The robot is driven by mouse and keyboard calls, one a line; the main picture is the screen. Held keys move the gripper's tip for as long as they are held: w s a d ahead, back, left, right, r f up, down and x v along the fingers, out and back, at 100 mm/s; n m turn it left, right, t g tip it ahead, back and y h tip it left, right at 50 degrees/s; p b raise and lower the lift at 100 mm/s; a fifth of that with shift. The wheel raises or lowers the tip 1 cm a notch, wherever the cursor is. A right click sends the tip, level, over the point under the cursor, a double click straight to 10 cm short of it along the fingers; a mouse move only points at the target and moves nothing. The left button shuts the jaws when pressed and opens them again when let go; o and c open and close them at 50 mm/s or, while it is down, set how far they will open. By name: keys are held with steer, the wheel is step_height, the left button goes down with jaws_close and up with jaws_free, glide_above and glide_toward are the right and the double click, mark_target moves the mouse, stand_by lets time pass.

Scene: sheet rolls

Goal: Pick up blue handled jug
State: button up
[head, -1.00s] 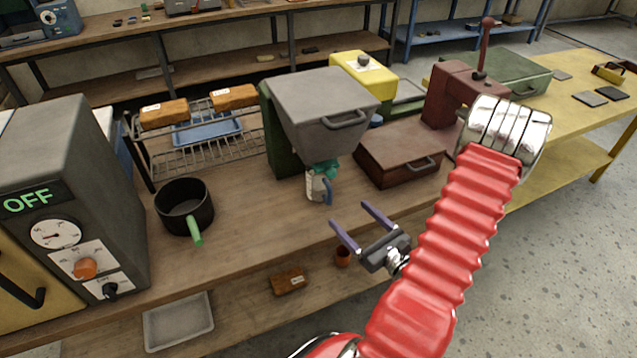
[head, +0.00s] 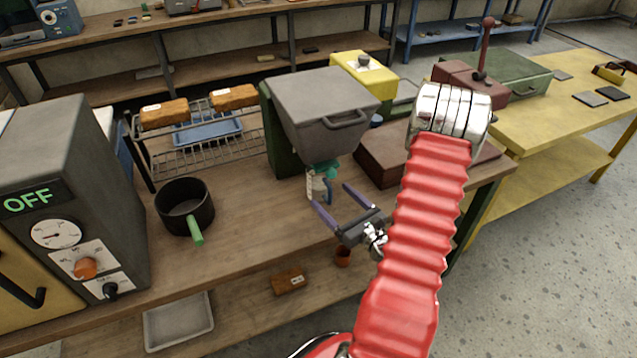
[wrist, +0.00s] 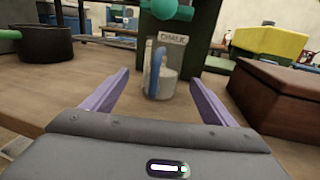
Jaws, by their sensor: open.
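The jug (wrist: 166,72) is a small clear vessel with a blue handle and a label that seems to read "CHALK". It stands upright on the wooden bench under the teal spout of the grey hopper machine. In the head view the jug (head: 314,187) is partly hidden by the spout and by my gripper. My gripper (head: 335,200) is open and empty, just in front of the jug, its purple fingers pointing towards it. In the wrist view the jug stands beyond and between the fingertips of my gripper (wrist: 160,88), with the blue handle facing me.
The grey hopper (head: 325,110) overhangs the jug. A brown box (head: 385,158) stands close to its right. A black pot (head: 184,205) with a green handle sits to the left. The bench top (head: 245,230) between pot and jug is clear.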

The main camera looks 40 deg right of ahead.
mark_target(326, 188)
steer(key=shift+w, duration=0.1)
steer(key=shift+w+d, duration=0.25)
steer(key=shift+w, duration=1)
steer(key=shift+w+d, duration=0.2)
steer(key=shift+w, duration=1.05)
steer(key=shift+c, duration=0.2)
steer(key=c, duration=1.5)
steer(key=shift+o, duration=0.2)
steer(key=shift+r, duration=0.25)
